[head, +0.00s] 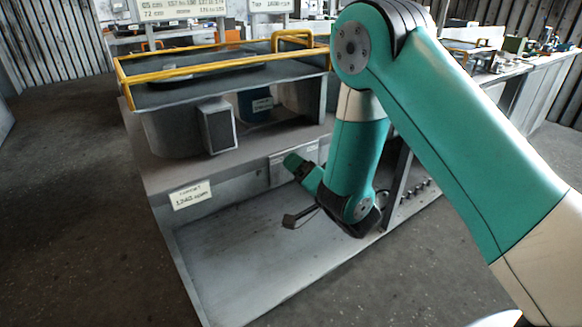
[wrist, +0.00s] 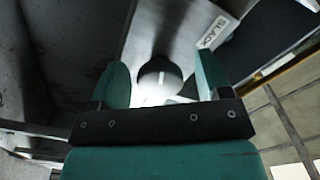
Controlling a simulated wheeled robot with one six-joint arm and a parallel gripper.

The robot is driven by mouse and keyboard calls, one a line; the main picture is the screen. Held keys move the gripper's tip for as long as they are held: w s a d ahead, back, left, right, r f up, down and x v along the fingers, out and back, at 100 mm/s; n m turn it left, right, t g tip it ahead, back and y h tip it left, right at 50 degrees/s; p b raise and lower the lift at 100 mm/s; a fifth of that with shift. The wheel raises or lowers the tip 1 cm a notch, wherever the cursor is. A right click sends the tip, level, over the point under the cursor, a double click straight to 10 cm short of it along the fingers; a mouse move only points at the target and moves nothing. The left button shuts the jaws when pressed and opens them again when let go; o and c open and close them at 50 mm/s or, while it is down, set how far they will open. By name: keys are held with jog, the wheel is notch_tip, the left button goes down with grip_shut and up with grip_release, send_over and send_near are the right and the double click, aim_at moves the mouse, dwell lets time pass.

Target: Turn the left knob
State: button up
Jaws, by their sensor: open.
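The gripper is open, with a small gap on each side of the knob, and I see no contact. How deep the knob sits between the fingers I cannot tell. In the head view my gripper (head: 296,163) is low at the housing front, close to the grey panel. The knob is not visible there, and I cannot tell from the frames whether it is the left one.
A label reading "SLACK" (wrist: 216,31) is beside the knob. In the head view the grey housing (head: 165,150) carries a yellow rail (head: 190,69) on top and a white label (head: 192,194). Its low tray (head: 235,270) lies open below my arm. Several small pegs (head: 412,189) are at right.

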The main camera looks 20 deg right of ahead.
jog(key=shift+w+d, duration=0.1)
jog(key=shift+w, duration=0.05)
jog(key=c, duration=0.9)
jog(key=shift+c, duration=0.2)
jog(key=shift+n, duration=0.3)
jog(key=n, duration=0.4)
jog(key=shift+f+n, duration=0.2)
jog(key=shift+n, duration=0.2)
jog(key=n+b, duration=0.1)
jog(key=n, duration=0.4)
jog(key=shift+d+f, duration=0.1)
jog(key=n+b, duration=0.1)
jog(key=n, duration=0.4)
jog(key=shift+d+n, duration=0.1)
jog(key=shift+n, duration=0.3)
jog(key=n+b, duration=0.1)
jog(key=n, duration=0.4)
jog(key=shift+d+b, duration=0.1)
jog(key=shift+b, duration=0.25)
jog(key=shift+n, duration=0.4)
